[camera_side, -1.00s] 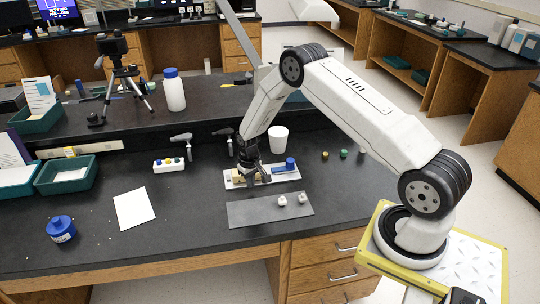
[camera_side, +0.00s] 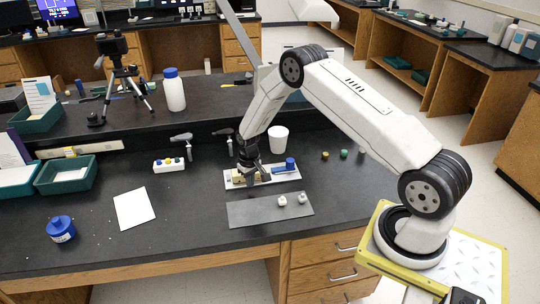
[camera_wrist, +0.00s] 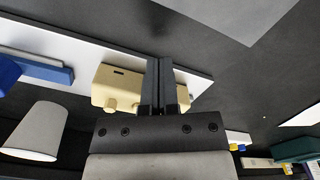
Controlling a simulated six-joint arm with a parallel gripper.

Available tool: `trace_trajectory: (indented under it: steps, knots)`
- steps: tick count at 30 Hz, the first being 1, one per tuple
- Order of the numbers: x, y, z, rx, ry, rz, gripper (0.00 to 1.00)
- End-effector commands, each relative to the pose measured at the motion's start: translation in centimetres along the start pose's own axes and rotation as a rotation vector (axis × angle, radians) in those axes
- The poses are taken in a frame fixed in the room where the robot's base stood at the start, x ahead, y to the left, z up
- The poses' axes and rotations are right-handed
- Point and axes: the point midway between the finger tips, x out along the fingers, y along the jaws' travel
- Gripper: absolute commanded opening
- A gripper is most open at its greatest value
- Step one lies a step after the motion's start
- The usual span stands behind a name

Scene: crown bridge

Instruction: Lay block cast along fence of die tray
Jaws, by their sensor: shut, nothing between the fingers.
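The tan block cast (camera_wrist: 122,84) lies on a white tray (camera_wrist: 205,84) in the wrist view, beside my gripper's fingers. The cast has a dark slot on top and small rounded knobs on one side. In the side view the cast (camera_side: 238,176) is partly hidden by my gripper (camera_side: 251,182), which is low over the white tray (camera_side: 284,178). My gripper (camera_wrist: 160,66) is shut and empty, its two dark fingers together at the cast's right side in the wrist view. I cannot tell if they touch it.
A blue cylinder (camera_side: 290,163) and flat blue piece are on the tray's right part. A grey plate (camera_side: 250,212) with two white tooth-like pieces (camera_side: 293,199) lies in front. A white cup (camera_side: 278,139) stands behind. Bench left of the plate holds white paper (camera_side: 134,208).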

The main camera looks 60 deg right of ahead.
Motion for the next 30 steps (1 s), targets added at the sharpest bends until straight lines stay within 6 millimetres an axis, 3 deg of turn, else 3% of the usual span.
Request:
trace_trajectory:
  steps: [30]
  knots:
    - [0.0,1.1,-1.9,0.001,0.000,0.000,0.00]
